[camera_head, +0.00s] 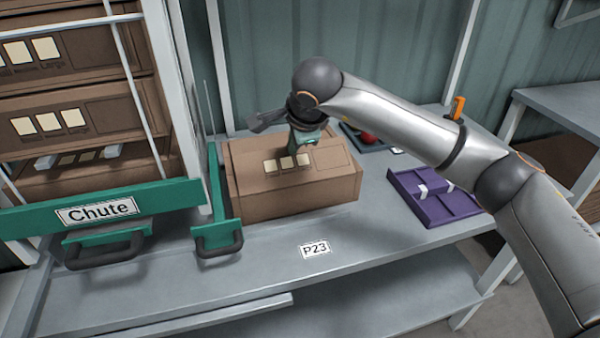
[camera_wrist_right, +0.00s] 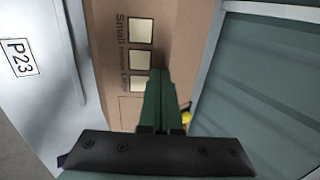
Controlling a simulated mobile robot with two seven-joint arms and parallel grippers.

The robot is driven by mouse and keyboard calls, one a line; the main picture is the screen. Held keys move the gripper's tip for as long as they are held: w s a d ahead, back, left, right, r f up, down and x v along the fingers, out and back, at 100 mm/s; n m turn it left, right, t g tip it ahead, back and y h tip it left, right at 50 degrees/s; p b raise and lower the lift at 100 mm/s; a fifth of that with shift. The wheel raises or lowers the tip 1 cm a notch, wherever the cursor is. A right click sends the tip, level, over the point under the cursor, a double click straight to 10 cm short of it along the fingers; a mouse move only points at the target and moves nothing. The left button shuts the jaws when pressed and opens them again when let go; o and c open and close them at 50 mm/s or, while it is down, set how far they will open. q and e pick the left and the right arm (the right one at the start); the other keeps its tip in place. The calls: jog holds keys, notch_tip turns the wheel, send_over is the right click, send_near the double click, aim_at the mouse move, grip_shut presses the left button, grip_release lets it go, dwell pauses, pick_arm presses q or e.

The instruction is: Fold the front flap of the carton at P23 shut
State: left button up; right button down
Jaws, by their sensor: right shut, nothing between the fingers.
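The brown carton (camera_head: 300,200) stands on the grey shelf behind the P23 label (camera_head: 315,249). Its top panel, the front flap (camera_head: 325,165), lies about level and bears three pale squares. In the right wrist view this printed panel (camera_wrist_right: 108,60) shows the squares and the words "Small" and "Large". My right gripper (camera_head: 300,152) is over the carton's top, toward the back, pointing down. Its green fingers (camera_wrist_right: 158,75) are together with nothing between them. I cannot tell whether the fingertips touch the panel. My left gripper is not in view.
A green-fronted chute (camera_head: 150,200) with stacked cartons is close on the left. A purple tray (camera_head: 435,197) lies to the right. Behind my arm is a dark tray (camera_head: 352,133) with a red item (camera_head: 367,138). The shelf in front of the carton is clear.

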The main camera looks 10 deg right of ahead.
jog(key=shift+w+f+b, duration=0.45)
jog(key=shift+w+f, duration=0.45)
jog(key=shift+w, duration=0.15)
notch_tip(320, 180, up, 9)
jog(key=p, duration=0.6)
dwell(0.4)
